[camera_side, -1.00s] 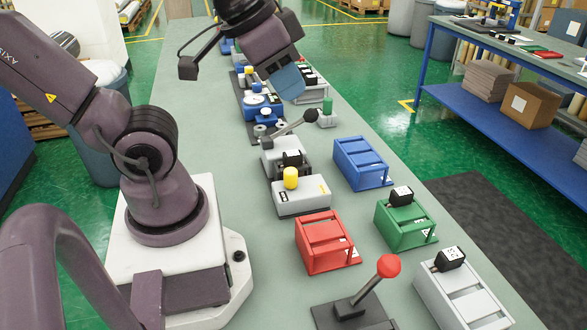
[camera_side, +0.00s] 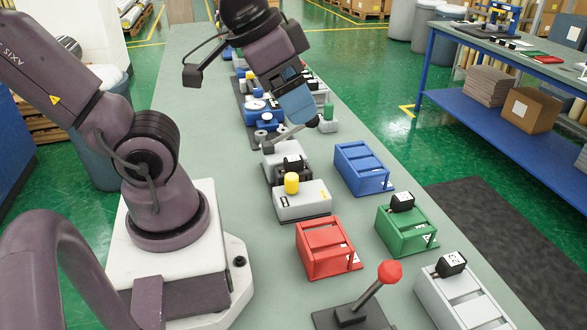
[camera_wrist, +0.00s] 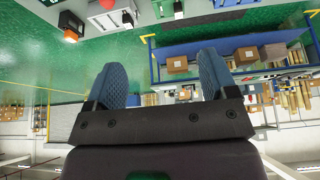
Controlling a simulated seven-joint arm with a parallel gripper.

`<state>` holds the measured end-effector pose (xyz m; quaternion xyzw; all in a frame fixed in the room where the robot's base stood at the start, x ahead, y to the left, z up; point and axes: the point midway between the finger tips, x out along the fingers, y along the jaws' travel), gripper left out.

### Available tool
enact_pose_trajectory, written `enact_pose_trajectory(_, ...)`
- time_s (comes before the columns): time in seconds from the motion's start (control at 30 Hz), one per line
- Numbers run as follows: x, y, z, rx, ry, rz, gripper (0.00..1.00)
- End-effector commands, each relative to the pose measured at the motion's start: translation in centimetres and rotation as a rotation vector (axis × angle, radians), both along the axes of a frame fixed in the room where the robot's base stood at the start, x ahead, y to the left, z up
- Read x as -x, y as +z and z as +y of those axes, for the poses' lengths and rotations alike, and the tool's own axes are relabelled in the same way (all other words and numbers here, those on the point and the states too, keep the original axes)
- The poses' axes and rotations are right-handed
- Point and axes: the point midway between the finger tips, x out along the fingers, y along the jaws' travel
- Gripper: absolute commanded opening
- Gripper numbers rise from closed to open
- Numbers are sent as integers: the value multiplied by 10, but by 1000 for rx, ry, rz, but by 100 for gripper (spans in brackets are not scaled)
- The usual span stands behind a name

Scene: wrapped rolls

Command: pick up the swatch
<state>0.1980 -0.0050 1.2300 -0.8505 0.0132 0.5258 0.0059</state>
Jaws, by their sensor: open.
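The long grey-green bench (camera_side: 195,110) holds a blue box (camera_side: 360,167), a red box (camera_side: 325,247), a green box (camera_side: 405,228) and a red-knobbed lever (camera_side: 370,292). A blue-framed side table (camera_side: 500,105) stands at right. Bare bench lies left of the row.

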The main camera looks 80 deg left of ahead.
Motion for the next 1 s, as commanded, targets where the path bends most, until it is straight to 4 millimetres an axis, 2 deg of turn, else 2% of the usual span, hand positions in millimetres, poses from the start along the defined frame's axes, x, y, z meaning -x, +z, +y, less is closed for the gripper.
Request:
enact_pose_trajectory(0.17, -14, -40, 3, 67, 6, 200, 79)
enact_pose_trajectory(0.27, -26, -70, 15, 105, 116, 318, 79)
enact_pose_trajectory(0.47, -43, -129, 59, 90, 530, 460, 79)
enact_pose_trajectory(0.6, -47, -155, 103, 11, 883, 438, 79)
enact_pose_trajectory(0.7, -50, -162, 139, -44, 1140, 346, 79)
enact_pose_trajectory(0.8, -52, -159, 167, -52, 1352, 226, 79)
enact_pose_trajectory(0.9, -57, -153, 181, -6, 1489, 127, 79)
enact_pose_trajectory(1.0, -62, -153, 181, 32, 1559, 76, 79)
